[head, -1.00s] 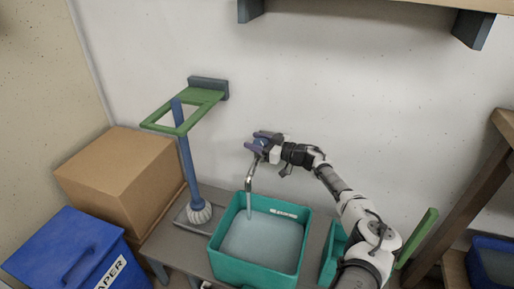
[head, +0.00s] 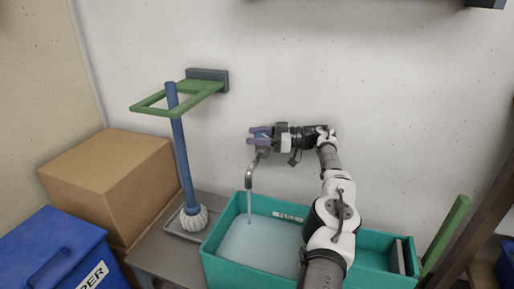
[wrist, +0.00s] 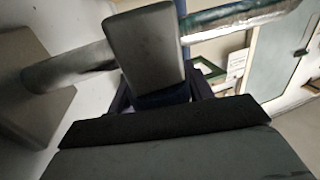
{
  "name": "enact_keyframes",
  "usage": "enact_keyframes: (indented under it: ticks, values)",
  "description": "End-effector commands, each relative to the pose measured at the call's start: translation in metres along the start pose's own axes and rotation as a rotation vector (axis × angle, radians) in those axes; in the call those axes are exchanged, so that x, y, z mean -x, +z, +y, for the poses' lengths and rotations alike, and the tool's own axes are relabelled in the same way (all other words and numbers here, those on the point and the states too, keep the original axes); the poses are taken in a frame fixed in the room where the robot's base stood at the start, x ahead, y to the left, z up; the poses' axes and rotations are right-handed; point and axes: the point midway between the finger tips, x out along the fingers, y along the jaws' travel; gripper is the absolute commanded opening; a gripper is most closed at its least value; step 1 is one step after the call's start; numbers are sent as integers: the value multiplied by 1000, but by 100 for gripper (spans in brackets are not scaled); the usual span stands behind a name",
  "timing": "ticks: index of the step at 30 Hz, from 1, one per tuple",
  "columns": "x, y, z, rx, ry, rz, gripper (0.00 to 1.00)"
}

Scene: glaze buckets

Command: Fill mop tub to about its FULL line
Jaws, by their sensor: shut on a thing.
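The teal mop tub (head: 228,263) stands on a grey bench, with its right part partly hidden by my arm. Pale water (head: 258,246) covers the bottom of its left compartment. A white FULL label (head: 290,217) shows on the inner back wall, and the water surface looks close below it. The metal tap spout (head: 251,172) sends a thin stream (head: 249,206) into the tub. My gripper (head: 261,137) is shut at the top of the tap, apparently on its handle. In the wrist view, a grey block (wrist: 146,45) sits at the gripper in front of a pipe (wrist: 70,72).
A blue-handled mop (head: 183,155) stands left of the tub, through a green wall bracket (head: 160,105). A cardboard box (head: 105,180) and a blue paper bin (head: 50,250) are at the left. A green upright (head: 446,235) and dark timber stand at the right.

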Motion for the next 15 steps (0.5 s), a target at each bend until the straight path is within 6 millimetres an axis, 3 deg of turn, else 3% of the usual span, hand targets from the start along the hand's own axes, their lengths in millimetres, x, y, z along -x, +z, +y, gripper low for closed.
enact_keyframes:
  ticks: [15]
  values:
    - [1,-4,-1,0,-22,8,27]
